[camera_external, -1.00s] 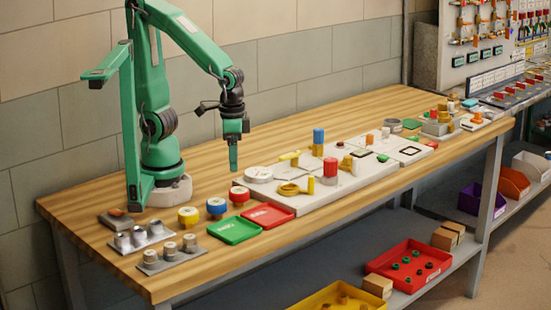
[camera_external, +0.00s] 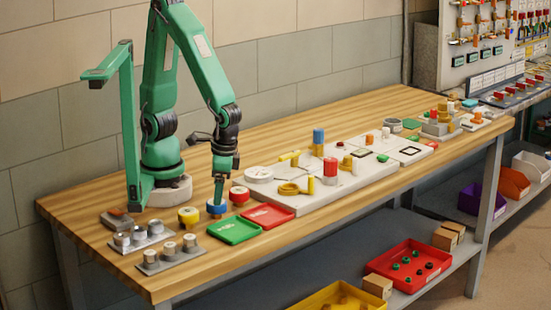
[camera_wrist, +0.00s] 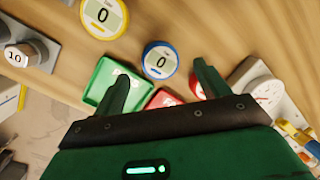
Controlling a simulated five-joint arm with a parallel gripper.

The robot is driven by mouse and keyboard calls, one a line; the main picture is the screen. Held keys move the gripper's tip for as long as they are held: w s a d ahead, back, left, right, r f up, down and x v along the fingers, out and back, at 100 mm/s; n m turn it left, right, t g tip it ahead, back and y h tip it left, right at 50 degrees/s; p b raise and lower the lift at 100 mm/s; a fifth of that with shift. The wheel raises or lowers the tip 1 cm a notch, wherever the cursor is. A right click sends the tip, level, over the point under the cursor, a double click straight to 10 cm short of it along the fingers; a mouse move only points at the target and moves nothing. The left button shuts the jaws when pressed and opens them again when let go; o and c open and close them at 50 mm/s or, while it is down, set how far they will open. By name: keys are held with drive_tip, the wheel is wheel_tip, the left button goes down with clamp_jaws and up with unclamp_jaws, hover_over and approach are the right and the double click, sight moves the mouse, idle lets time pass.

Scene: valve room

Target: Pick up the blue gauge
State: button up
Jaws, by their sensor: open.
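The blue gauge (camera_external: 217,208) is a short round puck with a blue rim and a white face. It stands on the wooden bench between a yellow gauge and a red gauge. In the wrist view the blue gauge (camera_wrist: 160,59) shows a display reading 0, ahead of and between my fingers. My gripper (camera_external: 218,200) points down at the blue gauge and overlaps its top in the external view. In the wrist view my gripper (camera_wrist: 160,82) has its two fingers spread apart with nothing between them. Whether a finger touches the gauge cannot be told.
The yellow gauge (camera_external: 188,217) is left of the blue one and the red gauge (camera_external: 239,195) right. A green tray (camera_external: 234,231) and a red tray (camera_external: 267,216) lie in front. A pale board (camera_external: 320,190) with parts is farther right. Metal weights (camera_external: 170,253) stand at front left.

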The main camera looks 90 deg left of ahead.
drive_tip(key=shift+f, duration=0.25)
drive_tip(key=shift+f, duration=0.1)
drive_tip(key=shift+s+a+f, duration=0.1)
drive_tip(key=shift+s+f, duration=0.05)
drive_tip(key=shift+f, duration=0.65)
drive_tip(key=shift+s+a+f, duration=0.1)
drive_tip(key=shift+a+f, duration=0.05)
drive_tip(key=shift+f, duration=0.7)
drive_tip(key=shift+s+a+f, duration=0.1)
drive_tip(key=shift+s+f, duration=0.05)
drive_tip(key=shift+f, duration=0.65)
drive_tip(key=c, duration=1.2)
drive_tip(key=shift+o, duration=0.2)
drive_tip(key=shift+r, duration=0.2)
drive_tip(key=shift+r, duration=4.85)
